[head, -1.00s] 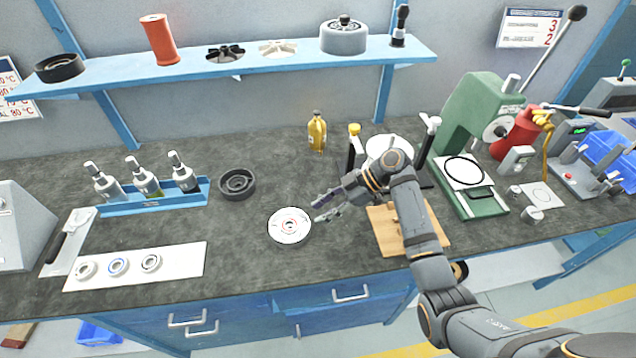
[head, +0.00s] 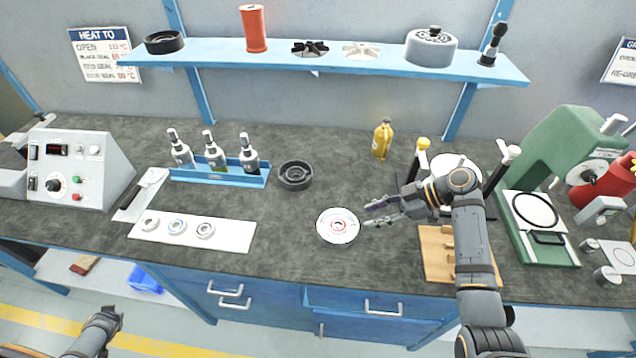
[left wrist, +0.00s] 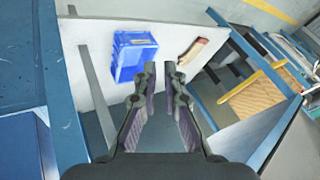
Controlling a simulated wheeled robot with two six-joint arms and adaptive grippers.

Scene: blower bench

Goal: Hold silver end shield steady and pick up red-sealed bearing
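The silver end shield (head: 325,227) lies flat on the dark bench near the middle of the head view. A small red-ringed bearing (head: 338,226) shows at its centre. My right gripper (head: 369,213) is open and empty just right of the shield, its fingers pointing left towards it. Whether it touches the shield's rim I cannot tell, but a gap seems to show. My left arm shows low at the left of the head view, off the bench. In the left wrist view my left gripper (left wrist: 160,72) is open and empty, facing the lower shelf under the bench.
A white mat (head: 235,237) with several bearings lies left of the shield. A black ring part (head: 295,175) and a blue bottle rack (head: 215,179) stand behind. A wooden board (head: 437,262) lies right, under my right arm. A blue bin (left wrist: 133,55) sits on the lower shelf.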

